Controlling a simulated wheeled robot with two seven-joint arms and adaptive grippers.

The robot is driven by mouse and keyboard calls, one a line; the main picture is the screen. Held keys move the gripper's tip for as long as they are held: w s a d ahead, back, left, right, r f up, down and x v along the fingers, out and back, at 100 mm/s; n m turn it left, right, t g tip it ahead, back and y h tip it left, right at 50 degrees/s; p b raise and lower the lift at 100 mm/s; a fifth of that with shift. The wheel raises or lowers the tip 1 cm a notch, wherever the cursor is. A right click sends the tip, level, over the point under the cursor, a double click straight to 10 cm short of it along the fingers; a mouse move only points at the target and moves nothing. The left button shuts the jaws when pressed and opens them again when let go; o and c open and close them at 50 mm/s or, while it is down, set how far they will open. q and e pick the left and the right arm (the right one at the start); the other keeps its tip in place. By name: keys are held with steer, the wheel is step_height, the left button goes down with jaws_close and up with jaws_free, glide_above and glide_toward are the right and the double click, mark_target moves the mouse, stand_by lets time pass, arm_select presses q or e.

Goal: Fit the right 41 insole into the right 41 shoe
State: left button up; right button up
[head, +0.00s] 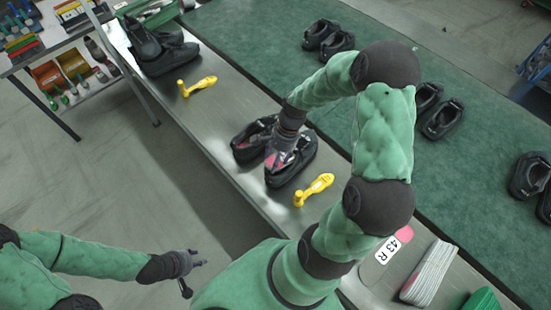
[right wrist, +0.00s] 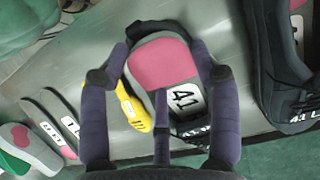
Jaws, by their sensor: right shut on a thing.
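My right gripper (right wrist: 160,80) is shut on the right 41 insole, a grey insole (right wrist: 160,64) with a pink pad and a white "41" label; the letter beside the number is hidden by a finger. It hangs over the black right 41 shoe (head: 300,166), which is mostly covered in the right wrist view (right wrist: 148,27). I cannot tell whether the insole touches the shoe's inside. The left 41 shoe (right wrist: 268,60), labelled "41 L", stands beside it. My left gripper (head: 193,264) is empty, fingers apart, off to the left of the bench over the floor.
A yellow foot-shaped tool (head: 315,188) lies close beside the right shoe; another (head: 197,86) lies further back. Insoles (head: 383,256) lie at the bench's near end, one marked "43 R". Black shoes (head: 165,52) stand at the far end. More shoe pairs stand on the green belt (head: 250,35).

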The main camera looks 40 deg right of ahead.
steer(key=shift+a+f, duration=0.1)
steer(key=shift+f, duration=0.3)
steer(key=o, duration=1.1)
steer(key=shift+r, duration=0.2)
steer(key=shift+r+p, duration=1.4)
steer(key=shift+p, duration=0.05)
step_height(320, 180, up, 7)
steer(key=p, duration=0.6)
